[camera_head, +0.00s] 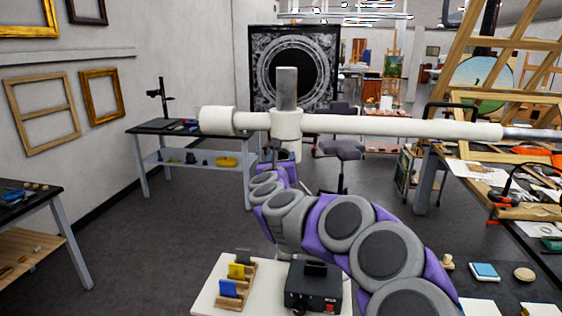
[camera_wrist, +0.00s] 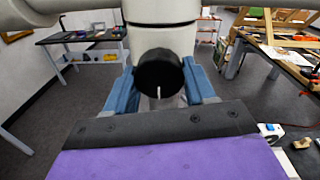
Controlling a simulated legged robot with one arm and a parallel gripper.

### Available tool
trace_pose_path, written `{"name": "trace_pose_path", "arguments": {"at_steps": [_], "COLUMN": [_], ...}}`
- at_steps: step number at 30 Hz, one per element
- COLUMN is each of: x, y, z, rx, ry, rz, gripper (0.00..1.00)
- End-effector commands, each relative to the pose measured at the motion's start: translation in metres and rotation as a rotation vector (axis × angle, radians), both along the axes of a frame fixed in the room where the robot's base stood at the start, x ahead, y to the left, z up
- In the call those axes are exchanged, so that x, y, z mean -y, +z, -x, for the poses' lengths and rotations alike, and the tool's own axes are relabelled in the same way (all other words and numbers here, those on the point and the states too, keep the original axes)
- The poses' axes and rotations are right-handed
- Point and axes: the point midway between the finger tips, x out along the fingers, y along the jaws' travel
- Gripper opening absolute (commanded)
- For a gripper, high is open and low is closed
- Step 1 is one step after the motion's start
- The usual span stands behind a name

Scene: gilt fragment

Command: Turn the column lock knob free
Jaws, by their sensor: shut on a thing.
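The column lock knob (camera_wrist: 160,70) is a dark round knob on the white collar (camera_wrist: 160,38), facing my wrist camera. A short white mark stands upright on the knob's lower part. My gripper (camera_wrist: 161,84) has blue fingers on the left and right of the knob and is shut on it. In the head view, my gripper (camera_head: 282,170) is just below the white collar (camera_head: 286,124), where a grey column (camera_head: 287,88) rises through a long white horizontal arm (camera_head: 390,126). I cannot make out the knob clearly there.
A dark bench (camera_head: 160,127) stands at the left back. A cluttered table (camera_head: 470,170) with easels fills the right. A small pale table (camera_head: 210,285) below holds a black box (camera_head: 314,292) and colored blocks. The floor at left is clear.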

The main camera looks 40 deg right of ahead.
Motion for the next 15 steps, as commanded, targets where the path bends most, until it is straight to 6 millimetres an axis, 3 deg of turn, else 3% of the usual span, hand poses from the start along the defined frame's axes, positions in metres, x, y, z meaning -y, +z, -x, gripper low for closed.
{"name": "trace_pose_path", "arguments": {"at_steps": [8, 15], "x": [-0.0007, -0.0013], "y": [-0.0002, -0.0006], "z": [-0.0006, -0.0010], "rx": [-0.001, -0.017], "ry": [0.001, 0.003], "rz": [0.001, 0.013], "gripper": [0.24, 0.24]}}
